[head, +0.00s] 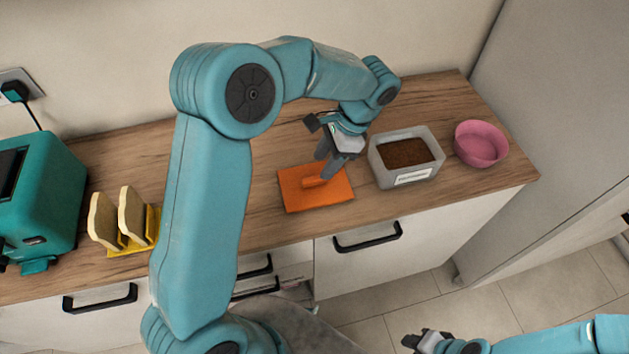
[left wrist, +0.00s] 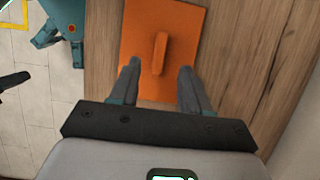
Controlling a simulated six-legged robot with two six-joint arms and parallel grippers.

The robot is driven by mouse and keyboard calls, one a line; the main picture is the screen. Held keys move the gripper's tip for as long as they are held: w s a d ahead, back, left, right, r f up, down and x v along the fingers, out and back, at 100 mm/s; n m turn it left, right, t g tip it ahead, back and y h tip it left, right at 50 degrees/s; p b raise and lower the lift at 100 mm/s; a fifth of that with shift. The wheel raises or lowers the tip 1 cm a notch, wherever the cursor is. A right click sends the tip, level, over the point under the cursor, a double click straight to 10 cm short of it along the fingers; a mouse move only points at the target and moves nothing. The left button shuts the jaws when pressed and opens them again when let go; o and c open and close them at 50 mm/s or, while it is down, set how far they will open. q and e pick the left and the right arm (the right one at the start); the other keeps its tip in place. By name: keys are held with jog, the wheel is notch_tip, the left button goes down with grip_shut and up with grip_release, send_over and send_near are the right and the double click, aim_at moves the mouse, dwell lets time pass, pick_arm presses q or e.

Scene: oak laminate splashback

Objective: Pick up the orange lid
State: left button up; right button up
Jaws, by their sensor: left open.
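The orange lid (head: 328,198) lies flat on the wooden counter, left of a clear container (head: 406,178) filled with something brown. It has a raised bar handle in its middle. My left gripper (head: 326,172) is open and points down over the lid, close to the handle, and partly hides it. In the left wrist view the lid (left wrist: 190,28) fills the upper middle. My left gripper's fingertips (left wrist: 160,69) are apart, one on each side of the handle's near end. Contact cannot be made out. My right gripper (head: 424,340) is at the bottom edge, away from the counter; its jaws are unclear.
A pink bowl (head: 481,144) stands right of the container. A yellow rack (head: 143,248) with bread slices and a teal toaster (head: 35,200) are at the left. Cabinet fronts with black handles are below the counter edge. Bare counter lies behind the lid.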

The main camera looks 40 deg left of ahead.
aim_at(315, 178)
pick_arm(q)
jog(key=x, duration=0.5)
jog(key=shift+s+f+p, duration=0.1)
jog(key=shift+f+p, duration=0.05)
jog(key=shift+p, duration=0.2)
jog(key=shift+c, duration=1.2)
grip_shut()
